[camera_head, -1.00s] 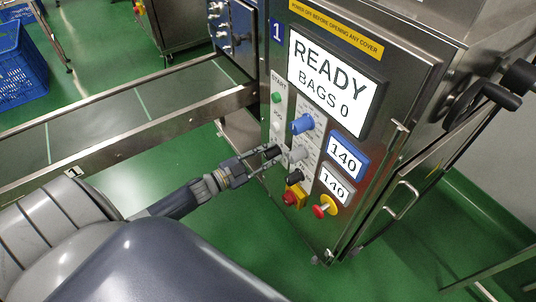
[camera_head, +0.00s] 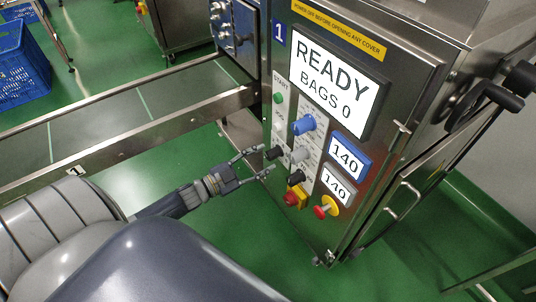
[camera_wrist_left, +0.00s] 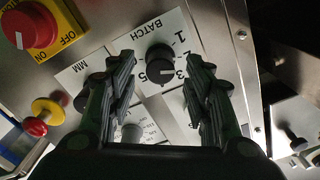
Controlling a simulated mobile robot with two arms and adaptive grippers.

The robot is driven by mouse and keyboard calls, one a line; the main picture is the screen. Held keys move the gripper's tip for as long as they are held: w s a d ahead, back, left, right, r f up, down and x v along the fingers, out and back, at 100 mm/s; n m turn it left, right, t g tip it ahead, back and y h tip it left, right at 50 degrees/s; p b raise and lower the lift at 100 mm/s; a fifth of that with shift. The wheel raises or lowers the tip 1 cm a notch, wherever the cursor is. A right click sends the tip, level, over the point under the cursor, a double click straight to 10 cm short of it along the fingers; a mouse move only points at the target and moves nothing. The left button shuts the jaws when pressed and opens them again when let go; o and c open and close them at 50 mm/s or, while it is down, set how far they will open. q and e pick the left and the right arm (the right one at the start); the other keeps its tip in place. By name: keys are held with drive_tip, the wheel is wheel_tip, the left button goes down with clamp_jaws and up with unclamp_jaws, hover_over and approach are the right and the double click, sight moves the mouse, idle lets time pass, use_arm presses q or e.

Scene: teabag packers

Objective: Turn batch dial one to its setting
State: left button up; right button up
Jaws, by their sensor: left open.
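The batch dial is a black knob (camera_wrist_left: 159,60) on a white plate marked BATCH with printed numbers, in the left wrist view. Its pale pointer line points to the right of that picture, near the 3. In the head view the dial (camera_head: 274,152) sits at the left of the machine's control panel. My left gripper (camera_head: 266,159) is open just in front of it. In the wrist view its two fingers (camera_wrist_left: 160,82) stand either side of the dial, apart from it, with nothing held. My right gripper is not in view.
Close by are a grey knob (camera_head: 299,155), a blue knob (camera_head: 303,124), another black knob (camera_head: 296,177), a red switch on yellow (camera_head: 292,198) and a red-and-yellow button (camera_head: 325,207). The screen (camera_head: 334,78) reads READY, BAGS 0. A conveyor (camera_head: 130,125) lies left.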

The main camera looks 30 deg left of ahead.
use_arm(q)
drive_tip(key=v, duration=0.8)
drive_tip(key=shift+s, duration=0.25)
drive_tip(key=shift+w, duration=0.1)
